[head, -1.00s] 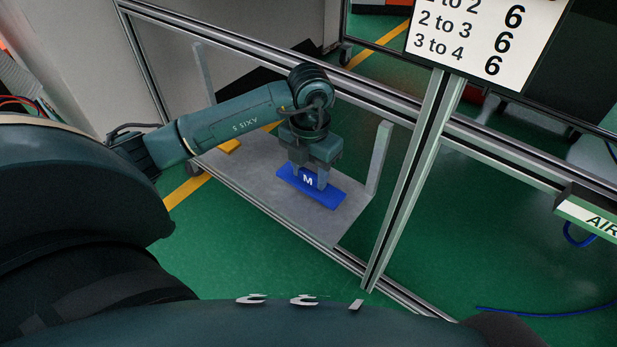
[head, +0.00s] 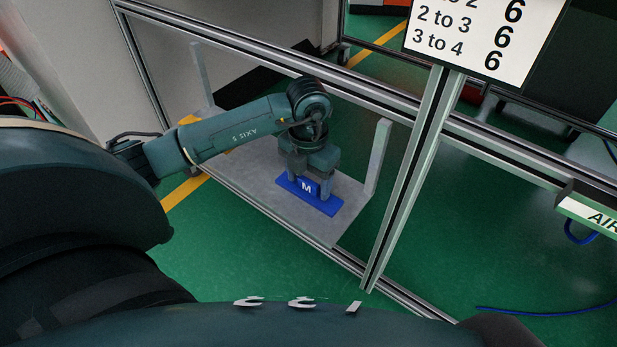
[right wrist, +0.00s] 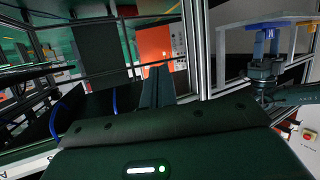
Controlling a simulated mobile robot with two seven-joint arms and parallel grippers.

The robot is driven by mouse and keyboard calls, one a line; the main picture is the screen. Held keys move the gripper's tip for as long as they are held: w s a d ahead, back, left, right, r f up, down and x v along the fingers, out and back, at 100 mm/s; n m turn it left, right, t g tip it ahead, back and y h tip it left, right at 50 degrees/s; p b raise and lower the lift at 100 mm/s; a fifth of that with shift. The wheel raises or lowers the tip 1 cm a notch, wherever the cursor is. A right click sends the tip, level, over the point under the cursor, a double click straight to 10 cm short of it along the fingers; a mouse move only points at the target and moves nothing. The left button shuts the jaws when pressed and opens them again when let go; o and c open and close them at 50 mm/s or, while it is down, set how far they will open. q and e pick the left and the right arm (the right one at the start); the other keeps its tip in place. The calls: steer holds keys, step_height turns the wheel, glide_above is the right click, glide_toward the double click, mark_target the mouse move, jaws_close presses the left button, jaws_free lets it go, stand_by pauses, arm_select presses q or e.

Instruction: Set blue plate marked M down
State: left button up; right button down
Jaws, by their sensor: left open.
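The blue plate marked M (head: 322,206) lies flat on a grey shelf-like tray (head: 270,204), near its right end. Its white M faces my head camera. My left gripper (head: 311,184) points down over the plate, with its fingers either side of the plate's raised middle part. The jaws are open, and the fingertips are still close around that part. The left arm covers part of the tray. My right gripper is outside the head view; in the right wrist view a dark shape shows ahead, but its jaws cannot be made out.
An upright grey post (head: 378,158) stands at the tray's right end, and another (head: 202,75) at its far left. Metal frame bars (head: 412,180) run in front, behind and to the right. A white number sign (head: 470,38) hangs at upper right.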

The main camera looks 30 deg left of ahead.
mark_target(309, 181)
arm_select(q)
step_height(309, 181, up, 12)
steer(key=p, duration=0.3)
steer(key=s+d+f+m+g+h, duration=0.15)
steer(key=s+d+h, duration=0.35)
steer(key=d, duration=0.5)
steer(key=s+d+m+g+h, duration=0.2)
steer(key=s+d+h, duration=0.3)
steer(key=d, duration=0.4)
steer(key=s+d+r+n+t+h, duration=0.1)
steer(key=d+r+n+t+h, duration=0.1)
steer(key=r+n+t+h, duration=0.3)
steer(key=s+d+r+n+t+h, duration=0.1)
steer(key=d+r+n+t+h, duration=0.15)
steer(key=r+n+h, duration=0.45)
steer(key=w+a+f+n+t+y, duration=0.4)
steer(key=a+n+t+y, duration=0.3)
steer(key=n+t, duration=0.7)
steer(key=s+a+f+n+g+y, duration=0.2)
steer(key=f+n+y, duration=0.3)
steer(key=f, duration=0.2)
steer(key=s+a+f+n+g+y, duration=0.2)
steer(key=f+n+y, duration=0.3)
steer(key=f, duration=0.2)
steer(key=shift+s+n, duration=0.25)
steer(key=shift+n, duration=0.1)
arm_select(e)
steer(key=r, duration=0.2)
steer(key=d+r+m, duration=0.1)
steer(key=shift+s, duration=0.3)
